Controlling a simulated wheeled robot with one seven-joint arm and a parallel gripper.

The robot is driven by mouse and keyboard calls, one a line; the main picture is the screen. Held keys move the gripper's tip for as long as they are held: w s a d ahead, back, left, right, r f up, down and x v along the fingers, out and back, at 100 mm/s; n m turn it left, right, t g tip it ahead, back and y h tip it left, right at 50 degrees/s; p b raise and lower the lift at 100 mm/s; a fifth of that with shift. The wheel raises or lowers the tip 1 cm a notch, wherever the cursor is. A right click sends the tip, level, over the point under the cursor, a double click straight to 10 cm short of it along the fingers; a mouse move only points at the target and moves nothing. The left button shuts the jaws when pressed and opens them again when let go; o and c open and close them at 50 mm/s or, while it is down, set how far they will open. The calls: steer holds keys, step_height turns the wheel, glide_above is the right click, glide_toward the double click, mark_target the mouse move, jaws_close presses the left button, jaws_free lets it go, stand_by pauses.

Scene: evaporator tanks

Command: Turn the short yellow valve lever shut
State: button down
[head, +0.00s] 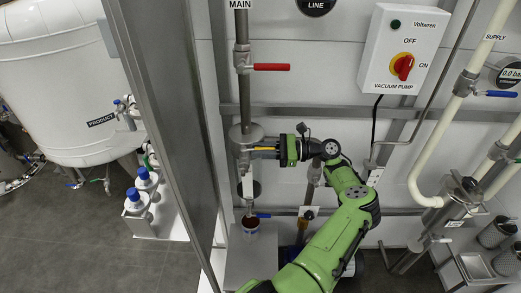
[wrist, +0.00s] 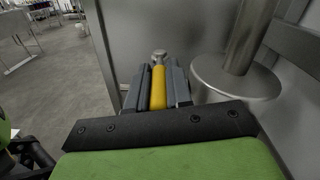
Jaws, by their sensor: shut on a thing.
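The short yellow valve lever (wrist: 158,87) lies between my gripper's two dark fingers in the wrist view, with a rounded metal fitting just beyond its far end. In the head view the yellow lever (head: 263,149) sticks out to the right from the vertical pipe, below a round steel flange. My gripper (head: 257,151) comes in from the right, roughly level, and is shut on the lever. The fingers cover part of the lever, and the valve body behind it is partly hidden.
A red lever (head: 271,67) points right on the MAIN pipe above. A steel flange (wrist: 236,78) stands close to the right of my fingers. A blue-handled valve (head: 262,215) and a jar (head: 250,226) are below. A steel post (head: 172,110) rises left.

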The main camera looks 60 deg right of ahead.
steer(key=shift+r, duration=0.1)
steer(key=c, duration=1)
jaws_free()
steer(key=shift+c, duration=0.2)
steer(key=b+v, duration=0.4)
steer(key=v, duration=1.1)
steer(key=shift+s+d+b, duration=0.15)
steer(key=shift+s+b, duration=0.15)
